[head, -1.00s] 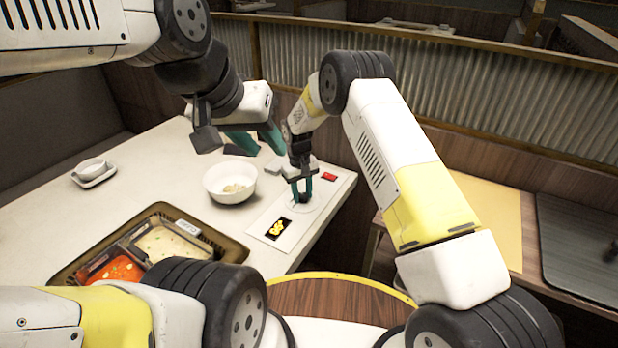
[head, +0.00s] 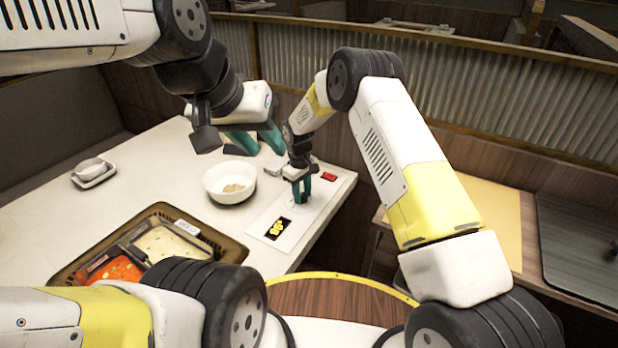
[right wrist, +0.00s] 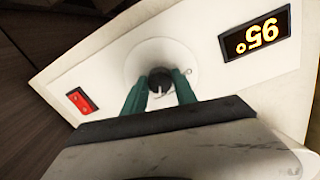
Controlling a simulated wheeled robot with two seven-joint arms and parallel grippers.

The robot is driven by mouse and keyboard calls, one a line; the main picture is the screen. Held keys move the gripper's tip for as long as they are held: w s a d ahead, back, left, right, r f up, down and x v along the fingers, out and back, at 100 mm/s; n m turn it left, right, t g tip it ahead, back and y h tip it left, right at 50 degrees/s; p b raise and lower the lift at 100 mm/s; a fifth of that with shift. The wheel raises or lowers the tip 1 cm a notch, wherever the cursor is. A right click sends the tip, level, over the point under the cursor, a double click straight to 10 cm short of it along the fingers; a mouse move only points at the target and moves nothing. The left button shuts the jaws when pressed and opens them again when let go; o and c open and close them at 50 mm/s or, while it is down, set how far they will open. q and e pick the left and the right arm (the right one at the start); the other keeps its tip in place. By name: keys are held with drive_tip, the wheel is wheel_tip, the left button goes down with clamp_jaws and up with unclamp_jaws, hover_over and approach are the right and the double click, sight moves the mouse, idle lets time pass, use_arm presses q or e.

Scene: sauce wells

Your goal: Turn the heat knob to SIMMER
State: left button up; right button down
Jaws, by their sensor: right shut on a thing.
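The heat knob (right wrist: 160,80) is a small dark knob on a round pale dial on the white control panel (right wrist: 205,65). My right gripper (right wrist: 159,87) is shut on the knob, one teal finger on each side, and in the head view (head: 302,194) it points down at the panel. The fingers mostly hide the knob there. The panel's display (right wrist: 256,34) reads 95° upside down in the right wrist view. Marks around the dial are too small to read. My left gripper (head: 256,143) is open and empty above the table, beyond the white bowl.
A white bowl (head: 211,193) stands left of the panel. A brown tray (head: 229,247) with red and pale sauce wells is at the front left. A small cup on a saucer (head: 100,182) sits farther left. A red switch (right wrist: 82,100) is on the panel.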

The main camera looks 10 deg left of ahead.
sight(302, 196)
drive_tip(key=c, duration=1)
unclamp_jaws()
drive_tip(key=shift+s+a+r, duration=0.1)
drive_tip(key=shift+s+r, duration=0.05)
drive_tip(key=shift+r, duration=3.75)
